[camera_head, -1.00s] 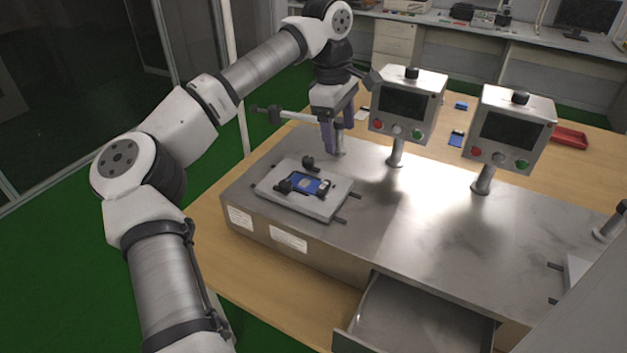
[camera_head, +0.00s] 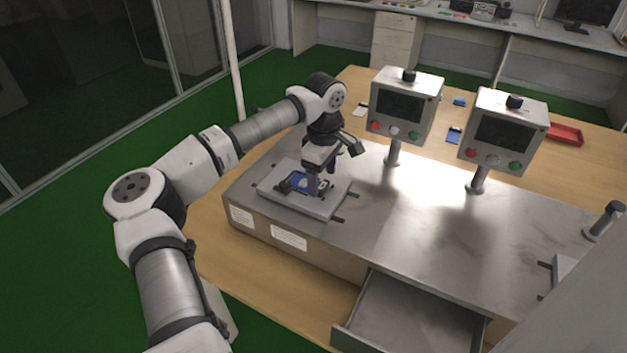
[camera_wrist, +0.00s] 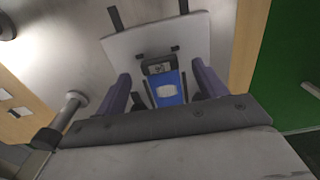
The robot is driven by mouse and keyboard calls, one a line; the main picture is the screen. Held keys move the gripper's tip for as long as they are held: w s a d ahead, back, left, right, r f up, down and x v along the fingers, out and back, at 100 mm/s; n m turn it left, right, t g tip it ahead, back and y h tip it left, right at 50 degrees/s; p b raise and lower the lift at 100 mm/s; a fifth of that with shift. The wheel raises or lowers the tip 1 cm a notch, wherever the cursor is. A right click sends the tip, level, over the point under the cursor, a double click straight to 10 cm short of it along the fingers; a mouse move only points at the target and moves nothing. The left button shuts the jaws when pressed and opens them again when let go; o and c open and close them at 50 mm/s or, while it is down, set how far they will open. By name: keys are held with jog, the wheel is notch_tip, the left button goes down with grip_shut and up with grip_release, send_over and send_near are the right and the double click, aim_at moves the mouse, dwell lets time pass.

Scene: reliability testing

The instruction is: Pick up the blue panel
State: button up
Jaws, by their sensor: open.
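The blue panel (camera_head: 299,181) lies on the light grey fixture plate (camera_head: 318,206) on the metal test bench. In the wrist view the blue panel (camera_wrist: 167,90) has a white patch and a dark part at its far end, and lies between my two fingers. My gripper (camera_head: 316,183) is open just above the plate, with a purple finger on each side of the panel. In the wrist view my gripper (camera_wrist: 163,84) shows both fingers apart from the panel. My gripper partly hides the panel in the head view.
Two control boxes (camera_head: 405,105) (camera_head: 503,131) on posts stand to the right on the bench. An open drawer (camera_head: 410,315) sticks out at the front. A red tray (camera_head: 565,134) and another blue piece (camera_head: 453,135) lie on the wooden table behind.

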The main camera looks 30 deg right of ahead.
jog(key=shift+f, duration=0.95)
jog(key=c, duration=1.1)
jog(key=shift+o, duration=0.2)
jog(key=shift+r, duration=0.1)
notch_tip(320, 180, up, 20)
jog(key=b, duration=0.3)
jog(key=shift+b, duration=0.4)
jog(key=shift+f+b, duration=3.5)
jog(key=shift+f, duration=5.15)
jog(key=shift+r, duration=0.1)
